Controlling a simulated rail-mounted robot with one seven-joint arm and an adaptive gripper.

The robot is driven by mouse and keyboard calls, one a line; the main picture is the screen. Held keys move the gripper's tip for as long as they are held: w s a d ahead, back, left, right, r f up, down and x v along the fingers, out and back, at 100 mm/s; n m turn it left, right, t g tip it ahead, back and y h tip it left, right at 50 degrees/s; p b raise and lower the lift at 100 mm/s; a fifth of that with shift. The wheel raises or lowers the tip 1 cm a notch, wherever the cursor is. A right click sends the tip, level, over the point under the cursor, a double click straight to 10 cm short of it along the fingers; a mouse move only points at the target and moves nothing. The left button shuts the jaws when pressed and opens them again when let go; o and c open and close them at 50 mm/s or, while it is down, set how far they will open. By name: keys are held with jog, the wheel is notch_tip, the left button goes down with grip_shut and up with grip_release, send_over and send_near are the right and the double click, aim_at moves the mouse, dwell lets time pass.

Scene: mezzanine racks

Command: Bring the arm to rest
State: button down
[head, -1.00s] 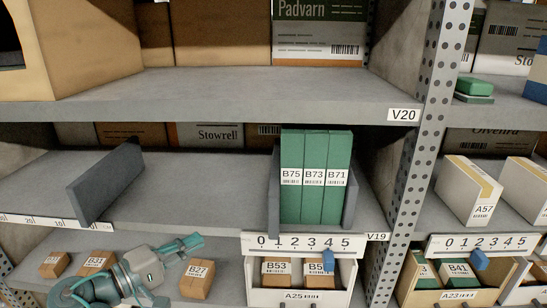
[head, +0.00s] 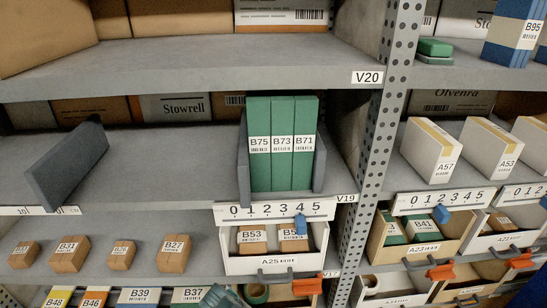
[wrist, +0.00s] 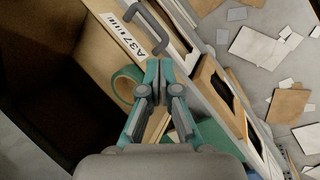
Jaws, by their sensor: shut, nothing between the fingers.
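My gripper (wrist: 159,72) is in the wrist view, with its teal and grey fingers together and nothing between them. It points over an open bin labelled A37 (wrist: 122,35), which has a dark handle and a green tape roll (wrist: 126,84) in it. I cannot tell how far the fingertips are above the bin.
Bin A25 (head: 276,264) and bin A23 (head: 424,249) sit on the racks. Green boxes (head: 282,140) stand on shelf V19 between dark dividers. Small brown boxes (head: 68,254) line the lower shelf. Flat sheets (wrist: 262,46) lie on the floor right of the bins.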

jog(key=s+d+f+m+g+y, duration=0.2)
jog(key=s+d+f+m+g, duration=0.2)
jog(key=s+d+f, duration=0.5)
jog(key=s+d+f+m+g+y, duration=0.2)
jog(key=s+d+f+m+g, duration=0.3)
jog(key=s+d+f, duration=0.5)
jog(key=s+d, duration=0.5)
jog(key=shift+m, duration=0.4)
dwell(0.4)
